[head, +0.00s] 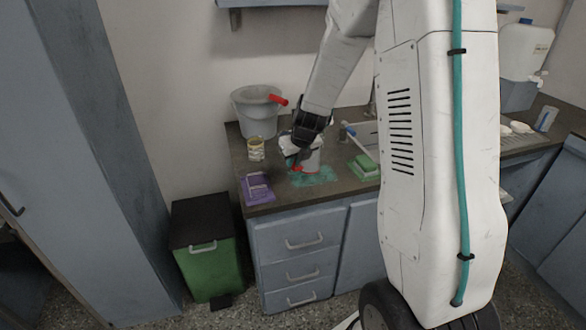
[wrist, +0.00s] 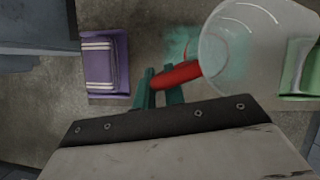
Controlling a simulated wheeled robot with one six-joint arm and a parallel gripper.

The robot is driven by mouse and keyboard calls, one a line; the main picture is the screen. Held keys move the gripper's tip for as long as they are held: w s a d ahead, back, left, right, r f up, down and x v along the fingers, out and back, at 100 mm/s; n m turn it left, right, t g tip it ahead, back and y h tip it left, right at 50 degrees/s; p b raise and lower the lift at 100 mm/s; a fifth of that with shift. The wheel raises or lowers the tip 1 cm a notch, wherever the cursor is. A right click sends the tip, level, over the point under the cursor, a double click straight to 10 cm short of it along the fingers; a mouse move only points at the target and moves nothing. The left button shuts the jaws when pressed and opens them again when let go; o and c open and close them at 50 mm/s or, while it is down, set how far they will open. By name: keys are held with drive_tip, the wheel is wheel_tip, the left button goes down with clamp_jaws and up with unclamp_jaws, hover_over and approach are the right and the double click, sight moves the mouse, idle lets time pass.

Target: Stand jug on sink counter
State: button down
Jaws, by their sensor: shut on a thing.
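The jug (wrist: 240,50) is a pale, translucent vessel with a red handle (wrist: 176,76). In the wrist view my gripper (wrist: 160,90) has its green fingers on either side of the red handle and is shut on it. In the head view the jug (head: 310,160) is upright at the counter (head: 230,150), over a teal patch (head: 318,178), partly hidden by my gripper (head: 294,160). I cannot tell whether its base touches the counter.
A grey bucket (head: 257,112) and a small tin (head: 256,149) stand behind. A green bin (head: 208,262) stands on the floor left of the drawers.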

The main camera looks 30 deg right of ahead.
sight(294, 166)
drive_tip(key=shift+w+f, duration=0.25)
drive_tip(key=shift+f, duration=1.55)
drive_tip(key=shift+f, duration=0.1)
drive_tip(key=c, duration=1.5)
unclamp_jaws()
